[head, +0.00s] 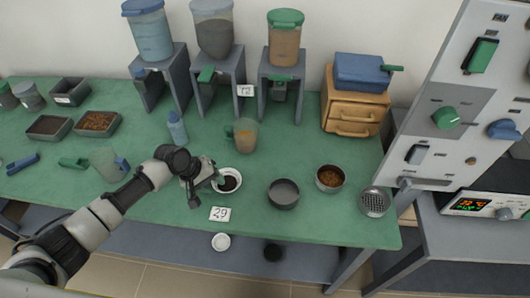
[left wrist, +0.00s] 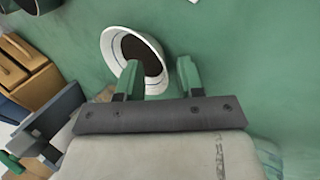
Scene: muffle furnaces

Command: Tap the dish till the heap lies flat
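A small white dish (head: 237,189) holding a dark heap (head: 228,183) is on the green table, just behind the card marked 29. My left gripper (head: 206,188) is at the dish's left side. In the left wrist view the fingers (left wrist: 158,80) stand apart. One finger overlaps the dish (left wrist: 109,46) and the other is just right of its rim, with part of the rim showing between them. I cannot tell whether either finger touches the dish. The dark heap (left wrist: 142,53) shows inside; how level it is cannot be told. My right gripper is not in view.
A grey bowl (head: 284,194), a bowl of brown material (head: 330,178) and a sieve (head: 374,202) stand right of the dish. The number card (head: 219,214) is near the front edge. A jug (head: 246,136) and bottle (head: 177,129) stand behind.

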